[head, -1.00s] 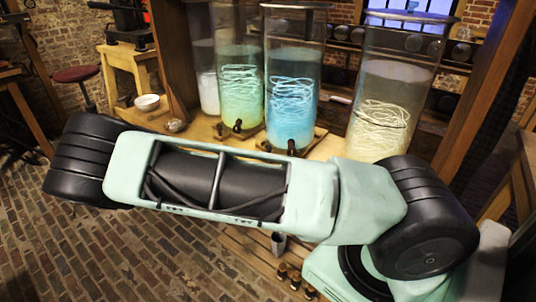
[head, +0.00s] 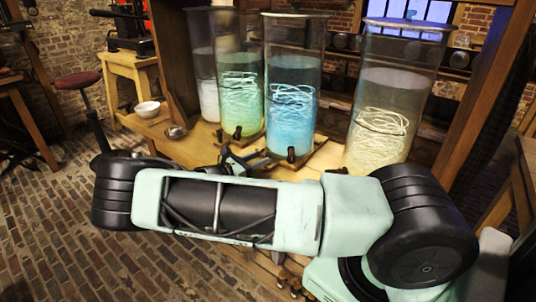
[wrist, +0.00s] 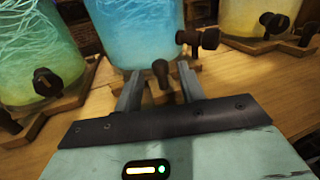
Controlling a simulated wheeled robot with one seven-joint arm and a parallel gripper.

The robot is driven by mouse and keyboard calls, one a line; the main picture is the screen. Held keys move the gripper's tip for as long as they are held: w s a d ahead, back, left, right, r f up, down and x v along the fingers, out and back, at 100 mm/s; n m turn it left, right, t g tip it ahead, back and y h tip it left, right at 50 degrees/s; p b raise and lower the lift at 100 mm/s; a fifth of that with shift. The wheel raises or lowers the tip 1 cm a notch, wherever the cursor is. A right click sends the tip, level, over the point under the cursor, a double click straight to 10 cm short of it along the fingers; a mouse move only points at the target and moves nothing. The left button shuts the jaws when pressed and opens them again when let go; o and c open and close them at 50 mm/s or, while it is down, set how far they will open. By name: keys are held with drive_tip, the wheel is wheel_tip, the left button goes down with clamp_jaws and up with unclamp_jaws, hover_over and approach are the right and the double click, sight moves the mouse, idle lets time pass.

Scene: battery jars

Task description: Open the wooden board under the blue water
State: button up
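The jar of blue water (head: 291,115) stands on the shelf between the green and pale yellow jars. Its wooden board (head: 313,149) shows as a narrow edge at its base. In the wrist view the blue jar (wrist: 125,40) has a dark tap (wrist: 198,40) on its front. A dark peg (wrist: 160,72) stands at the front of its board. My gripper (wrist: 159,80) is open and empty, its two grey fingers pointing at the board, one on each side of the peg in the picture. I cannot tell whether they touch it.
The green jar (head: 240,100) and the pale yellow jar (head: 382,115) stand close on either side, with their own taps and boards. A white bowl (head: 147,109) and a small metal item (head: 175,131) sit on the wooden top at left.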

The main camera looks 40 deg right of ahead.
sight(268, 152)
drive_tip(key=shift+s+d, duration=0.15)
drive_tip(key=shift+d, duration=1)
drive_tip(key=shift+s+d, duration=0.15)
drive_tip(key=shift+d, duration=0.95)
clamp_jaws()
drive_tip(key=s+a+p, duration=0.1)
drive_tip(key=s+a, duration=0.2)
drive_tip(key=a, duration=2.2)
drive_tip(key=shift+s, duration=0.2)
drive_tip(key=shift+a, duration=0.1)
unclamp_jaws()
